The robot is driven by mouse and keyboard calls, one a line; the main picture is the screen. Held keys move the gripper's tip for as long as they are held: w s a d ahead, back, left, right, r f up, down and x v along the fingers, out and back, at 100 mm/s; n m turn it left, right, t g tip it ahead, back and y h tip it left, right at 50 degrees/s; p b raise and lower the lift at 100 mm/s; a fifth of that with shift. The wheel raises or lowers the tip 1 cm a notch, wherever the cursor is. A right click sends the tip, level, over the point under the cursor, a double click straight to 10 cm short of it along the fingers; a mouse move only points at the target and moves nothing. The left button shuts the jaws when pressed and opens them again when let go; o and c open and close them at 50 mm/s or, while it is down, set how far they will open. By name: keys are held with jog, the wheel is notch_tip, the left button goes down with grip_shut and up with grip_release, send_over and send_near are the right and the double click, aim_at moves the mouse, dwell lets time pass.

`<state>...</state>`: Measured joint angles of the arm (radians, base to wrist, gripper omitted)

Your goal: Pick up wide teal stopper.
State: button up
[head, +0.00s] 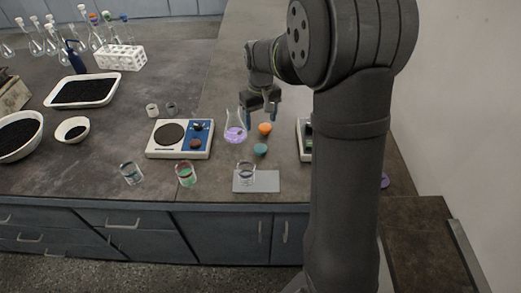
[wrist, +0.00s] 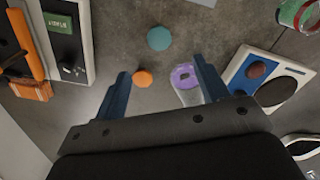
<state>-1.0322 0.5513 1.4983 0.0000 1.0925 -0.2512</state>
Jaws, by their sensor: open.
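The wide teal stopper (head: 261,149) lies on the grey bench, in front of an orange stopper (head: 264,128). In the wrist view the teal stopper (wrist: 159,38) is a round disc beyond my fingertips, and the orange stopper (wrist: 143,78) is nearer, beside the left finger. My gripper (head: 260,116) is open and empty, above the bench and behind the teal stopper. Its two blue fingers (wrist: 161,66) stand wide apart. A clear flask with purple contents (head: 235,133) stands left of the stoppers; in the wrist view it (wrist: 185,79) shows beside the right finger.
A hotplate-like device with a blue panel (head: 170,152) sits left of the flask. Beakers (head: 186,174) stand near the front edge, one on a grey mat (head: 268,182). Another device (wrist: 85,45) lies right of the stoppers in the head view. Bare bench surrounds the teal stopper.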

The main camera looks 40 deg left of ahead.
send_over(261, 148)
jog(key=f, duration=0.8)
jog(key=shift+s+d, duration=0.2)
jog(key=shift+s, duration=0.1)
jog(key=shift+w+a+f, duration=0.15)
jog(key=shift+f, duration=1.15)
jog(key=shift+w+a+f, duration=0.1)
jog(key=shift+f, duration=1.2)
jog(key=c, duration=1)
jog(key=shift+c, duration=0.3)
jog(key=shift+r, duration=0.1)
